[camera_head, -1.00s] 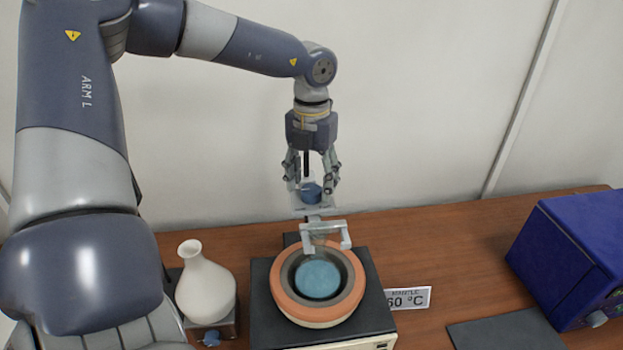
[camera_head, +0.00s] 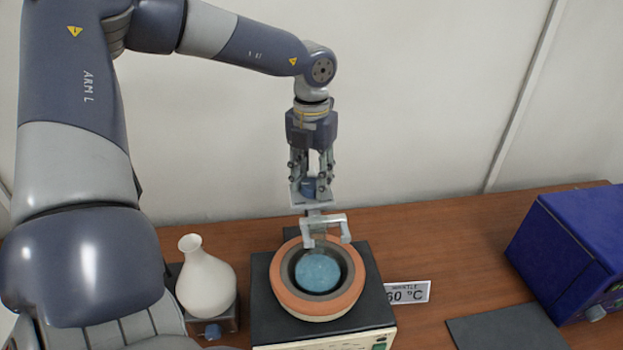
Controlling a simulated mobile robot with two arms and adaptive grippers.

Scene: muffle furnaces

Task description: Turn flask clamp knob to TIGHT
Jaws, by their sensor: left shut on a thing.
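The flask clamp (camera_head: 327,228) stands behind and above the heating mantle, a pale metal bracket with two prongs. Its blue knob (camera_head: 309,188) sits on a small plate (camera_head: 311,200) at the top of the clamp. My left gripper (camera_head: 310,187) points straight down from above and is shut on the blue knob, with its fingers on both sides. The fingers partly hide the knob. Any marking by the knob is too small to read. My right gripper is not in view.
An orange-rimmed heating mantle (camera_head: 287,296) with a blue round content (camera_head: 318,271) stands below the clamp. A white vase-like flask (camera_head: 206,284) is at left. A sign (camera_head: 408,292) reading "60 °C", a dark mat (camera_head: 510,330) and a blue box (camera_head: 573,255) are at right.

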